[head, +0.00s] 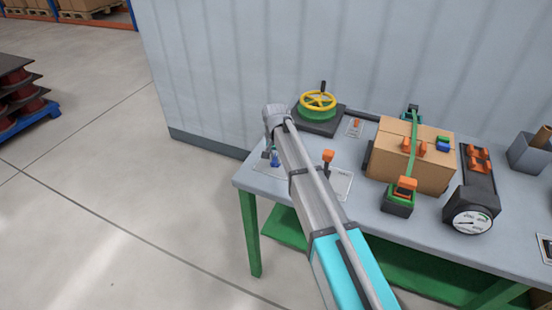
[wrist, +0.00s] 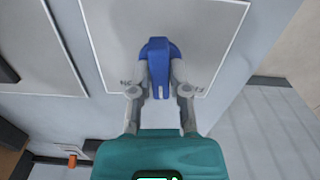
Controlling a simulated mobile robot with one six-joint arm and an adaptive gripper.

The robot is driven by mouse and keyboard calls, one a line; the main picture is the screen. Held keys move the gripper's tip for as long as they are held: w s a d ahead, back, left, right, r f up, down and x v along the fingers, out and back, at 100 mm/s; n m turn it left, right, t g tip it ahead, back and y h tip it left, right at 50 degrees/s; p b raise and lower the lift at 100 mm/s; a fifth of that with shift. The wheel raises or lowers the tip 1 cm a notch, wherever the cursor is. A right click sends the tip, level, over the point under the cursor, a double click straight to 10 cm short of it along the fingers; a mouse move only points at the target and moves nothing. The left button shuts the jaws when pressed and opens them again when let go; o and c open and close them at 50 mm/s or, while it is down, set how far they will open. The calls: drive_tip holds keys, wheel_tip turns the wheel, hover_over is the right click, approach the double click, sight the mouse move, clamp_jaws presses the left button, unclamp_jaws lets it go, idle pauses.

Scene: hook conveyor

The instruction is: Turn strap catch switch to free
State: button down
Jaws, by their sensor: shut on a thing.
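A blue switch handle (wrist: 159,62) stands on a pale outlined plate (wrist: 215,25) on the bench in the wrist view. My gripper (wrist: 159,88) is shut on it, with one grey finger on each side. In the head view, the blue handle (head: 275,158) shows small at the left end of the bench, beside my arm. My arm hides most of my gripper there. I cannot read any marking for free or locked on the plate.
An orange-topped lever (head: 327,158) stands just right of my arm. A yellow handwheel (head: 318,100) sits behind it. A strapped cardboard box (head: 440,165), a green-and-orange buckle (head: 401,196) and a dial gauge (head: 472,222) are farther right. The grey wall (head: 225,75) rises behind.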

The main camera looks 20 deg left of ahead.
drive_tip(key=n, duration=0.4)
drive_tip(key=shift+n, duration=1.7)
drive_tip(key=c, duration=0.6)
unclamp_jaws()
